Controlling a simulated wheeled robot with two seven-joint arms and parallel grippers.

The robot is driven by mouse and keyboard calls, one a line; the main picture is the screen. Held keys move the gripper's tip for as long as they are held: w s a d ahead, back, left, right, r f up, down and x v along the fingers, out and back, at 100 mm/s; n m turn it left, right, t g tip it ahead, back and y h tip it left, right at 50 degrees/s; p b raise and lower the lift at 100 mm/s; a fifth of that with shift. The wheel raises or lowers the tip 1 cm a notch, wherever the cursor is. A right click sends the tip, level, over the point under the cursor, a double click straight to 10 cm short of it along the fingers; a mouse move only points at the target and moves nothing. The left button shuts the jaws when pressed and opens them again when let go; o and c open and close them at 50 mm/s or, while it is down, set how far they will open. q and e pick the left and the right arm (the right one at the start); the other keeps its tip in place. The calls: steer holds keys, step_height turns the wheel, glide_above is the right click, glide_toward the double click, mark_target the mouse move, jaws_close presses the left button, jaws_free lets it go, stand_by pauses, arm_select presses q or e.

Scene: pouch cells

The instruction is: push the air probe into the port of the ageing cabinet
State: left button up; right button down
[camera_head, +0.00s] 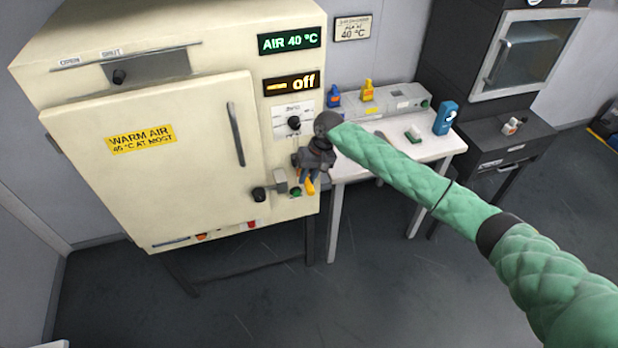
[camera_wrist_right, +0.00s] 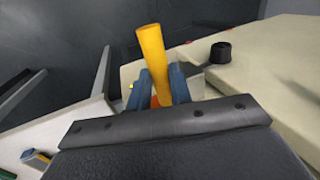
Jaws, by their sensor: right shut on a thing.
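The ageing cabinet (camera_head: 190,215) is a cream box at the left of the head view, with its door closed. My right gripper (camera_head: 308,178) is at the lower right of the cabinet's front. In the wrist view, my right gripper's blue fingers (camera_wrist_right: 162,85) are shut on the yellow air probe (camera_wrist_right: 151,45), a plain rod. The probe's tip also shows below the fingers in the head view (camera_head: 311,188). A beige block and black knob sit close to the left of the gripper. I cannot make out the port or whether the probe touches it. My left gripper is out of view.
A white table (camera_head: 440,147) with bottles and a grey device stands right of the cabinet, close to my right arm. A black knob (camera_head: 259,194) and a green button (camera_head: 295,192) stick out near the gripper. A dark oven stand (camera_head: 490,135) is farther right.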

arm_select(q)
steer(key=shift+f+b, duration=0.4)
arm_select(e)
steer(key=shift+w+a, duration=0.3)
steer(key=shift+w, duration=0.6)
steer(key=shift+w+a, duration=0.3)
steer(key=shift+w, duration=0.6)
steer(key=c, duration=1.2)
jaws_free()
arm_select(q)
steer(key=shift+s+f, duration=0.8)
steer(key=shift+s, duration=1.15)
arm_select(e)
steer(key=shift+w+d+r, duration=0.1)
steer(key=shift+r, duration=0.05)
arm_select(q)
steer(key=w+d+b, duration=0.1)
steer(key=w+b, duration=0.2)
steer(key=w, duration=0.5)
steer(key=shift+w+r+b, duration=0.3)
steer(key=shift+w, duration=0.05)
arm_select(e)
steer(key=shift+v, duration=3.7)
